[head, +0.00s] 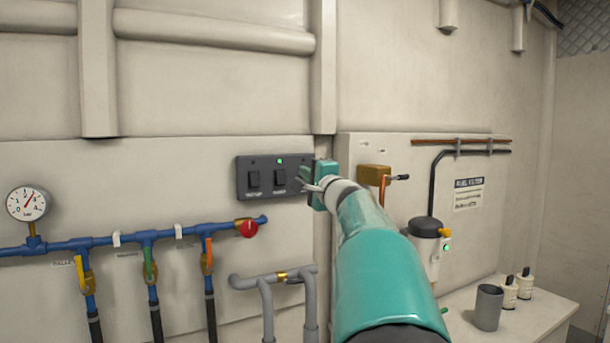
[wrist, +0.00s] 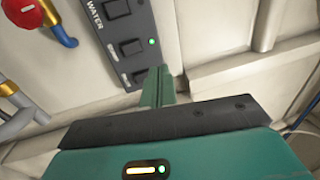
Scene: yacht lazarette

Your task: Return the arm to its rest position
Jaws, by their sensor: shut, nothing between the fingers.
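My gripper (head: 307,182) is at the end of my teal arm, which reaches forward from the lower right of the head view. It is close to the dark switch panel (head: 262,177) on the wall and overlaps the panel's right end in the picture. I cannot tell whether it touches the panel. In the wrist view my gripper (wrist: 157,82) shows its teal fingers together with nothing held. The switch panel (wrist: 128,35) there has rocker switches, a lit green light and a label reading WATER.
Blue pipes (head: 120,240) with several valve handles, a gauge (head: 28,203) and a red knob (head: 248,228) run along the left wall. A brown block (head: 373,175) and a filter unit (head: 425,235) are at right. A grey cup (head: 487,307) and bottles stand on a bench (head: 530,325).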

